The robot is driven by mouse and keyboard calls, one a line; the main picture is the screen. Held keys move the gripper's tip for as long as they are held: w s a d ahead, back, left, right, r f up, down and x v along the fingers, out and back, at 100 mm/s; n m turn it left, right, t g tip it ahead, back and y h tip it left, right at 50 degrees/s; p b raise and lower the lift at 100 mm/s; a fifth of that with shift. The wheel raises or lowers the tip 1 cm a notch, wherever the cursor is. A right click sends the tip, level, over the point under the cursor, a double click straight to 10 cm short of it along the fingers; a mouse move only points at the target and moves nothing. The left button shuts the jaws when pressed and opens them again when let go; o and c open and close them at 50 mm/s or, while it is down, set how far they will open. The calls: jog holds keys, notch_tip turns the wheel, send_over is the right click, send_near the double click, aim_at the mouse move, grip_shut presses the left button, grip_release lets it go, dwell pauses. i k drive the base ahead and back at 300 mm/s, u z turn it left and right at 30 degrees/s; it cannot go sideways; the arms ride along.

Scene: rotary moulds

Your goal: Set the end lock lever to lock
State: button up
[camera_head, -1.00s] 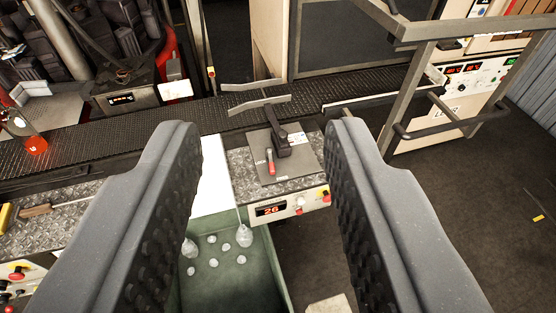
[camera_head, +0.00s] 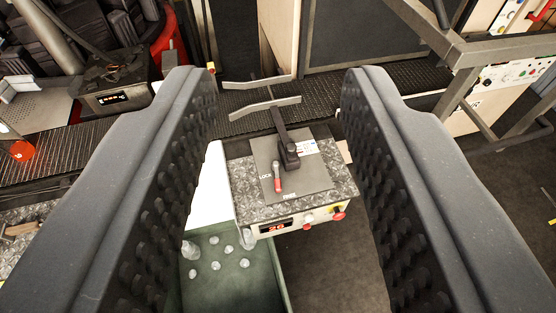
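The end lock lever (camera_head: 278,178) is a small lever with a red grip on a grey plate (camera_head: 318,178). The word LOCK is printed on the plate to the left of the lever; another label below it is too small to read surely. The red grip points down toward the near edge of the plate. A black arm (camera_head: 286,150) with a grey bar on top stands just behind the lever. My gripper (camera_head: 280,85) is open and empty. Its two dark padded fingers frame the control box from left and right, apart from it and the lever.
The plate sits on a patterned metal box with a red display (camera_head: 277,228) and red buttons (camera_head: 338,213). A green bin (camera_head: 240,285) with clear glass pieces is below left. A dark conveyor (camera_head: 245,103) runs behind. A metal frame (camera_head: 465,50) stands at the right.

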aim_at(276, 165)
jog(key=u, duration=0.75)
jog(key=k, duration=0.8)
jog(key=z, duration=0.65)
jog(key=i, duration=1)
